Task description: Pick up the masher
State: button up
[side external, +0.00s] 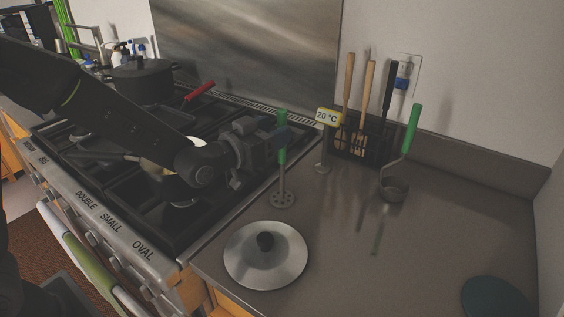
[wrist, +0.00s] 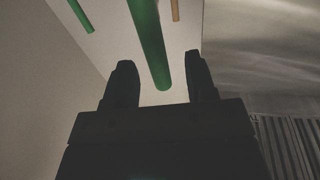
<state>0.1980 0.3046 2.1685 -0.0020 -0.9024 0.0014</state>
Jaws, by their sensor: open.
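The masher (side external: 282,155) stands upright on the grey counter, with a green handle on top and a round perforated metal head at the bottom. My gripper (side external: 281,133) is level with the upper handle, and its fingers cover part of it. In the wrist view, the green masher handle (wrist: 149,40) hangs from the top, with its end in the gap between the two spread fingertips of my gripper (wrist: 160,75). The gripper is open. I cannot tell whether either finger touches the handle.
A steel lid (side external: 290,262) lies in front of the masher. The stove (side external: 110,215) with pots lies left, under my arm. The right counter is mostly clear.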

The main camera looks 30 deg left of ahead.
jog(key=shift+w+d+r, duration=0.1)
jog(key=shift+w+d, duration=0.1)
jog(key=shift+w, duration=0.55)
jog(key=shift+w+d+f, duration=0.1)
jog(key=shift+w+d, duration=0.05)
jog(key=shift+w, duration=0.55)
jog(key=shift+w+d+r, duration=0.1)
jog(key=shift+w+d, duration=0.1)
jog(key=shift+w, duration=0.55)
grip_shut()
